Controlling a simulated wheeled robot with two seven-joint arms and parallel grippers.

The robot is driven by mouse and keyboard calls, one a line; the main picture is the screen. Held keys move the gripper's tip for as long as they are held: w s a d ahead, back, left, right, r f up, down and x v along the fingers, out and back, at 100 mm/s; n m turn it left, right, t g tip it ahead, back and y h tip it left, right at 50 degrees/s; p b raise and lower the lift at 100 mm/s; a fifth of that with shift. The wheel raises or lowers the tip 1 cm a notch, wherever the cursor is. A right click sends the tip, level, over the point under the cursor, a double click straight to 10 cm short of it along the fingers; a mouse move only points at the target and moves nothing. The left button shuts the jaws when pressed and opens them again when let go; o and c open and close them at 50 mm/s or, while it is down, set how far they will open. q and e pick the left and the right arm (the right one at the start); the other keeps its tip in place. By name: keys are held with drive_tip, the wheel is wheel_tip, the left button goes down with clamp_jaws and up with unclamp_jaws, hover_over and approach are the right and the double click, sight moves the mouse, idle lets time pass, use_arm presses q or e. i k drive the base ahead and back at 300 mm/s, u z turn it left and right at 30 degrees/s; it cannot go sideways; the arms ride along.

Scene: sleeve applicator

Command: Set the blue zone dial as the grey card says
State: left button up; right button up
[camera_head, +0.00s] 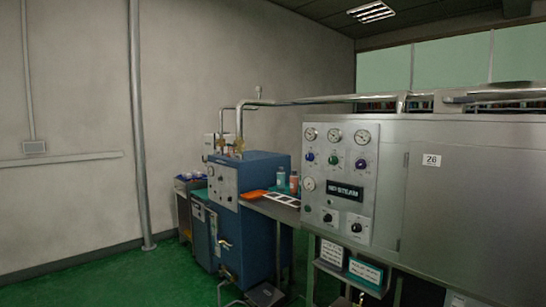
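A steel control panel (341,185) is on the front of the machine at the right. A small blue dial (310,156) sits at its upper left, below a round gauge, with a green dial (333,159) and a purple dial (361,164) to its right. The blue dial's pointer setting is too small to read. A pale, greyish card (332,252) stands below the panel beside a teal-bordered card (366,270); the writing on both is too small to read. Neither of my grippers is in view.
A blue cabinet machine (258,210) stands left of the panel. Between them a shelf holds an orange tray (254,194), a white frame (283,199) and bottles (281,177). Two black knobs (327,217) are low on the panel. Green floor (110,280) is clear at left.

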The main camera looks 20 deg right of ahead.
sight(309, 157)
drive_tip(key=z, duration=0.15)
drive_tip(key=i, duration=0.8)
drive_tip(key=z, duration=1.1)
drive_tip(key=i, duration=0.5)
drive_tip(key=z, duration=0.45)
